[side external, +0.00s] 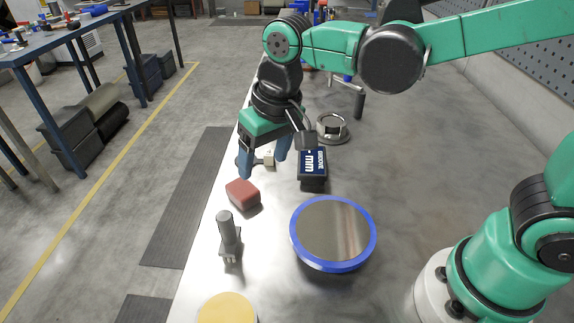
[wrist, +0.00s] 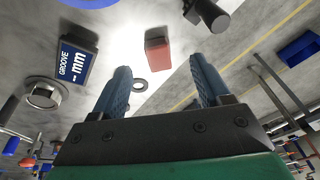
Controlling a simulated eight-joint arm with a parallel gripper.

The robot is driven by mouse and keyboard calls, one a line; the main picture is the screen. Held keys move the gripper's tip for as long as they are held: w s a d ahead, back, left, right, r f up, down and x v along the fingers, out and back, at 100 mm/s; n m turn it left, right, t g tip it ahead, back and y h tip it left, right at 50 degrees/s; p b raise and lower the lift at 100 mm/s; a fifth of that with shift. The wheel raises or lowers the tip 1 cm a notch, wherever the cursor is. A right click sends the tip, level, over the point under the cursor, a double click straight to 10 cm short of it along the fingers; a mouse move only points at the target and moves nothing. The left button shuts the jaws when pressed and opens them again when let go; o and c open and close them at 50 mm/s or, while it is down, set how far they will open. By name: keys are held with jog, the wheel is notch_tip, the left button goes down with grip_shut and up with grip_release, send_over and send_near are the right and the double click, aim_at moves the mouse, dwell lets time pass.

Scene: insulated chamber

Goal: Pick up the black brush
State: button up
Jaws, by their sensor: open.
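Nothing is clearly recognisable as a black brush. A dark grey upright cylinder on a small blocky foot (side external: 229,235) stands on the bench in the side view and may be it. It seems to show at the top edge of the wrist view (wrist: 207,14), partly cut off. My gripper (side external: 264,173) is open and points down above the bench, behind the red block and apart from the cylinder. In the wrist view its two blue fingers (wrist: 160,68) are spread with nothing gripped between them.
A red block (side external: 243,195) lies between my gripper and the cylinder. A black-and-blue box (side external: 313,170) is right of my gripper, with a metal ring-shaped part (side external: 332,128) behind. A blue-rimmed disc (side external: 333,268) and a yellow disc (side external: 227,309) are nearer the camera. Another dark cylinder (side external: 359,103) stands farther back.

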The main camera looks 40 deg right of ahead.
aim_at(224, 215)
jog(key=a+f, duration=0.1)
jog(key=a, duration=0.1)
jog(key=a+f+g, duration=0.1)
jog(key=a, duration=0.2)
jog(key=a+f+g+h, duration=0.1)
jog(key=a+f, duration=0.1)
jog(key=shift+w+a, duration=0.1)
jog(key=shift+a, duration=0.25)
jog(key=shift+f, duration=2.85)
grip_shut()
